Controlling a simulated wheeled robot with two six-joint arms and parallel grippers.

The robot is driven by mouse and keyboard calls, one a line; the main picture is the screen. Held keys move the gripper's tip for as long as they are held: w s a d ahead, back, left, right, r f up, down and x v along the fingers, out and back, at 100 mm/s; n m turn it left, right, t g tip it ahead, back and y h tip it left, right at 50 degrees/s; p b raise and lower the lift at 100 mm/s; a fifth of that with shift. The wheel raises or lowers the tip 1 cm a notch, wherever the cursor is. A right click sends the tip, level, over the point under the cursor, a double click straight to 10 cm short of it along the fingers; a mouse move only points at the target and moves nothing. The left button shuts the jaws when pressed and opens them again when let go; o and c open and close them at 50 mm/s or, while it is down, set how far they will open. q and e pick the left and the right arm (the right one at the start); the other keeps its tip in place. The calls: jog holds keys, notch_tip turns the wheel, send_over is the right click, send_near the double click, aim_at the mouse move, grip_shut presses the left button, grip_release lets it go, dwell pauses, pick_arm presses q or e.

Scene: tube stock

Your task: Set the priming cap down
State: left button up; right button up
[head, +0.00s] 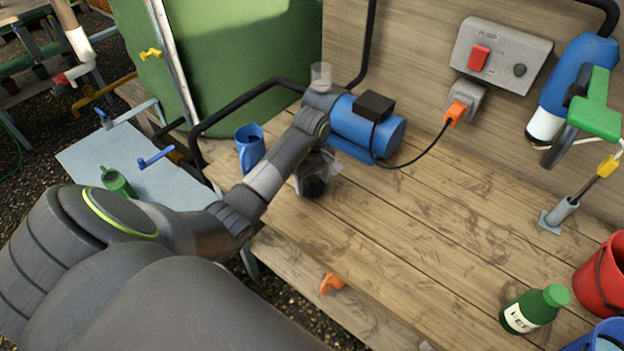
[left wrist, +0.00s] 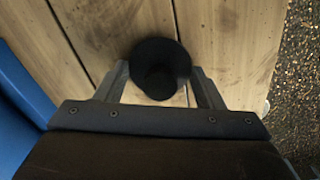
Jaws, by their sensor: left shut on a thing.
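The black round priming cap (left wrist: 161,60) sits between the two fingers of my left gripper (left wrist: 160,90) in the left wrist view, with bench planks beyond it. In the head view my left gripper (head: 318,170) points down over the wooden bench, just in front of the blue pump (head: 368,130), and is shut on the dark cap (head: 314,187). I cannot tell whether the cap touches the planks. A clear cup-like funnel (head: 320,75) stands upright behind my wrist, by the pump. My right gripper is not in view.
A blue jug (head: 249,145) stands left of my gripper, near the green tank (head: 230,50). An orange object (head: 331,283) lies near the front edge.

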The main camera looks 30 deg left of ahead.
aim_at(312, 178)
pick_arm(q)
jog(key=o, duration=1)
jog(key=shift+r, duration=0.1)
notch_tip(312, 178, up, 4)
jog(key=shift+b, duration=0.4)
notch_tip(312, 178, up, 6)
jog(key=p, duration=0.5)
jog(key=shift+r, duration=0.25)
jog(key=shift+r+p, duration=0.75)
jog(key=shift+p, duration=0.25)
